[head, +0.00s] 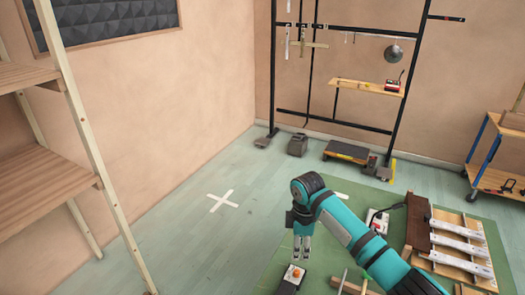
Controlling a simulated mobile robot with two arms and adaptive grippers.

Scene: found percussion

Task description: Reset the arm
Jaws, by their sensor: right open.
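My right arm, teal and dark grey, reaches in from the lower right of the head view. Its gripper (301,249) points down with its two fingers slightly apart and nothing seen between them. It hangs above the left part of a green mat (265,275), over or near a small dark box with an orange knob (293,276). The exact height above the box is hard to tell. My left gripper is not in view.
On the mat stand a wooden rack with pale metal bars (462,245) and a white box (377,220). A black frame with a shelf (366,87) stands at the back, a blue cart (485,150) at right, wooden shelving (40,140) at left. Floor around the white cross (222,201) is clear.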

